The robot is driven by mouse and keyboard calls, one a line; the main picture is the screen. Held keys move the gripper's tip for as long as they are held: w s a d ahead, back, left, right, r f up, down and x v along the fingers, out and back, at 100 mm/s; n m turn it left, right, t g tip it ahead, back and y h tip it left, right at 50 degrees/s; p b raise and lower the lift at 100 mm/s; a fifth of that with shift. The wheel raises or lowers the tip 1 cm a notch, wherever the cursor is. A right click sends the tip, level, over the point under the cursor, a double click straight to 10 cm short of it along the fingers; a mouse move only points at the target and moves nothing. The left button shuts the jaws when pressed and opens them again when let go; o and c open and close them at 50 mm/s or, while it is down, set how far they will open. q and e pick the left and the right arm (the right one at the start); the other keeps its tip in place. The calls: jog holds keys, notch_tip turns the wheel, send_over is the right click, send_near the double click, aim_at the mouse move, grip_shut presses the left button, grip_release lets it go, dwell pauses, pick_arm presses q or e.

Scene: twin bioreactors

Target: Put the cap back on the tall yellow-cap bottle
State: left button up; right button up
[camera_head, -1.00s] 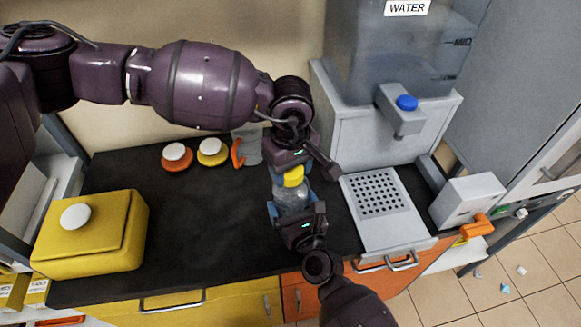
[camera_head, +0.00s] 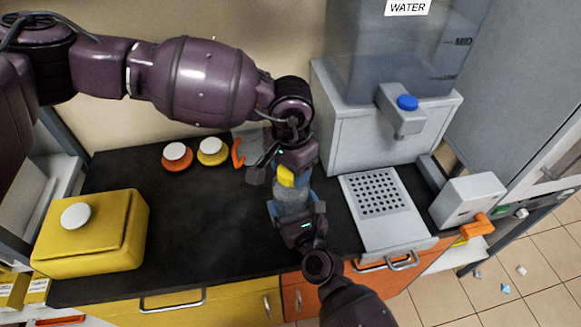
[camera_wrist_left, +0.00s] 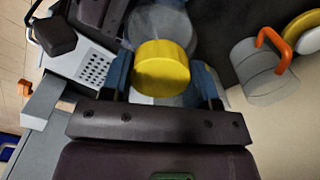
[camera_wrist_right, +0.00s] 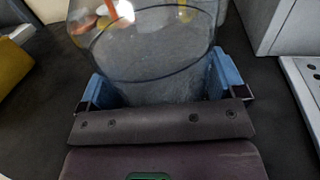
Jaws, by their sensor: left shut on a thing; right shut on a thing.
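The yellow cap (camera_head: 286,177) is between the blue fingers of my left gripper (camera_wrist_left: 163,78), which is shut on it. The cap sits at the top of the clear bottle (camera_head: 291,196), in line with it. I cannot tell whether its thread is engaged. My right gripper (camera_head: 295,209) is shut on the bottle's body, which fills the right wrist view (camera_wrist_right: 150,60) between the blue fingers. The bottle looks upright over the dark worktop. My left gripper hides part of the cap and the neck.
A clear vessel with an orange handle (camera_head: 238,153) stands just behind. Yellow (camera_head: 212,150) and orange (camera_head: 177,157) white-topped items are further left. A yellow box (camera_head: 95,245) is at the front left. The water dispenser (camera_head: 370,125) and its perforated tray (camera_head: 378,205) are close on the right.

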pick_arm(q)
jog(key=o, duration=1)
jog(key=shift+r, duration=0.1)
jog(key=shift+r, duration=2.2)
jog(key=shift+c, duration=0.2)
